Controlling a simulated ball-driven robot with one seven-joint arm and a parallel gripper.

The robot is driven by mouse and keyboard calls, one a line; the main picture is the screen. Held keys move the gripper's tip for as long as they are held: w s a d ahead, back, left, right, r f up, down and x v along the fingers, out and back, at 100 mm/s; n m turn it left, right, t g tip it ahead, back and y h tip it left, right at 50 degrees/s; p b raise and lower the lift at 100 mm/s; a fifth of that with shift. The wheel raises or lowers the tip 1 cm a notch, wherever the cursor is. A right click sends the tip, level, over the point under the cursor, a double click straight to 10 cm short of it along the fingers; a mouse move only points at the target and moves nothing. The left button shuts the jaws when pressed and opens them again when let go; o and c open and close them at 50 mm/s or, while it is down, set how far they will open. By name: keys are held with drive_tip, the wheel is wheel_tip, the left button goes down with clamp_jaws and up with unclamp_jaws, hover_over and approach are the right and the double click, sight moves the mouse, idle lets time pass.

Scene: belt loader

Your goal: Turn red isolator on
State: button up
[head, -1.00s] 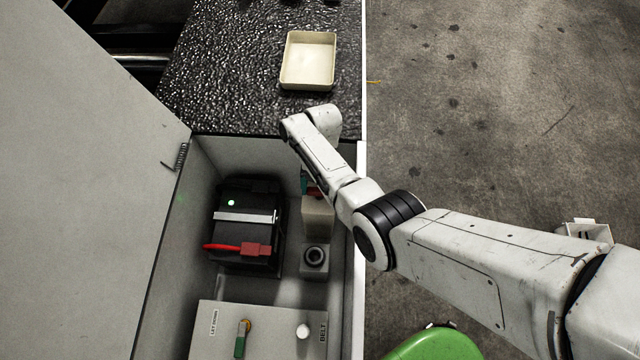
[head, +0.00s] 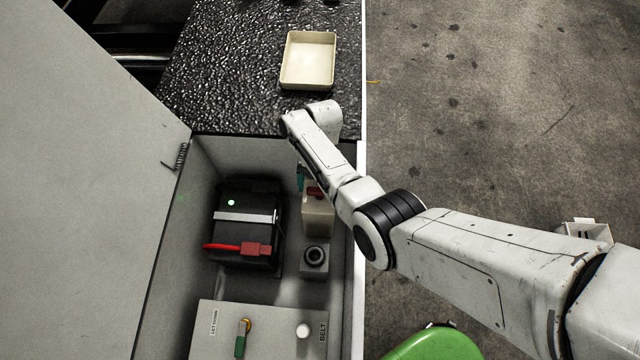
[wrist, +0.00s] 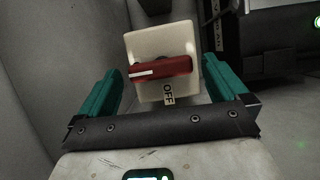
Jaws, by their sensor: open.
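The red isolator is a red handle (wrist: 160,70) with a white stripe on a pale square plate (wrist: 182,42). The handle lies crosswise in the wrist view, its striped end to the left, and an "OFF" label (wrist: 168,93) shows below it. In the head view the red handle (head: 315,193) tops a pale box (head: 318,217), partly behind my arm. My gripper (wrist: 160,82) is open, with one teal finger on each side of the plate and nothing held. The fingers look apart from the handle. In the head view only one teal finger (head: 301,178) shows.
The isolator sits in an open grey compartment beside a black battery (head: 245,215) with a red-capped lead (head: 255,249). A black round knob (head: 315,257) and a control panel (head: 270,345) lie nearer. The raised lid (head: 80,190) is at left; an empty tray (head: 307,60) is beyond.

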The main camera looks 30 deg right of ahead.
drive_tip(key=v, duration=1)
drive_tip(key=shift+a, duration=0.15)
